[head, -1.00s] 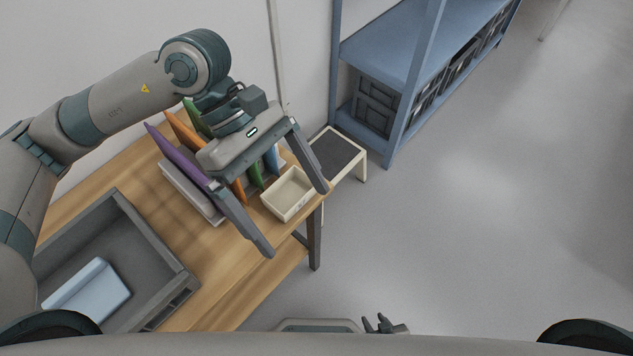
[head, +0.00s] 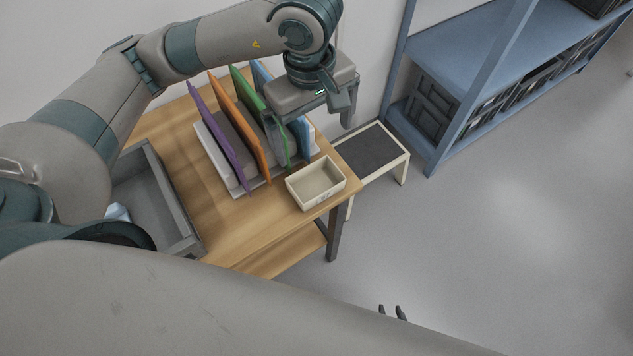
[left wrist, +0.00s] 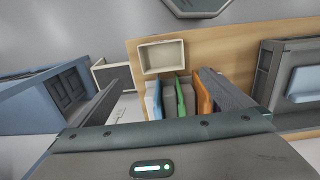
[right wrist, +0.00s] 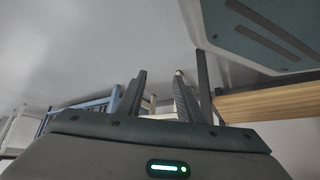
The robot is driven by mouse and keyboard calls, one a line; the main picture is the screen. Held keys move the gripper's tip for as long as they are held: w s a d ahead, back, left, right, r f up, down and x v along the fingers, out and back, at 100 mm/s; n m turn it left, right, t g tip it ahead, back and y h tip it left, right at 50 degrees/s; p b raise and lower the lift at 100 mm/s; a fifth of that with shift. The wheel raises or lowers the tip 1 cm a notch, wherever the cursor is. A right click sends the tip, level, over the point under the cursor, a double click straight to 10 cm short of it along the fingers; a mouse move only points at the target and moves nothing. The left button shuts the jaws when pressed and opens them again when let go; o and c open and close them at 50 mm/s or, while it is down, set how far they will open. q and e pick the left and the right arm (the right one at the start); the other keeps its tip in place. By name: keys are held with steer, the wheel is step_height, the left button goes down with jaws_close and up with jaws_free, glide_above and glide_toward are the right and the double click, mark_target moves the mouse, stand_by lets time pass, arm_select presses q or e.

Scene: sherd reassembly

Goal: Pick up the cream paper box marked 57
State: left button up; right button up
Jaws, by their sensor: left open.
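The cream paper box (head: 303,196), open-topped and empty, sits on the wooden table near its right front corner. A small mark shows on its front, too small to read. The box also shows in the left wrist view (left wrist: 145,58), upper middle, beyond the fingers. My left gripper (head: 314,140) is open and empty, above and behind the box, near the blue and green panels; it is not touching the box. Its fingers stand wide apart in the left wrist view (left wrist: 165,70). My right gripper (head: 392,312) is low, off the table's front, its fingers apart and empty (right wrist: 160,75).
A rack with purple (head: 214,130), orange (head: 240,125), green and blue upright panels stands just left of and behind the box. A grey tray (head: 181,205) is at left. A low cream stool (head: 372,150) and blue shelving (head: 455,60) stand at right. The floor is clear.

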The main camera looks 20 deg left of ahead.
arm_select(q)
step_height(320, 180, down, 5)
steer(key=p, duration=0.2)
glide_above(313, 182)
steer(key=f, duration=0.6)
steer(key=shift+s+d, duration=0.4)
steer(key=shift+f, duration=0.35)
steer(key=shift+a+f+p, duration=0.1)
steer(key=shift+f+p, duration=0.2)
steer(key=shift+p, duration=0.15)
steer(key=f, duration=0.1)
steer(key=f+p, duration=0.1)
steer(key=f, duration=0.2)
steer(key=shift+w+a+f+p, duration=0.3)
arm_select(e)
steer(key=s+d+f+g, duration=0.2)
steer(key=s+d, duration=0.1)
steer(key=s, duration=0.4)
steer(key=s+d+f+g+h, duration=0.1)
steer(key=s+d+f+g, duration=0.1)
steer(key=s, duration=0.6)
steer(key=shift+s+d+f, duration=0.15)
steer(key=shift+s+d, duration=0.05)
steer(key=shift+d, duration=0.5)
steer(key=shift+w, duration=0.25)
arm_select(q)
steer(key=c, duration=0.8)
arm_select(e)
steer(key=shift+w, duration=0.1)
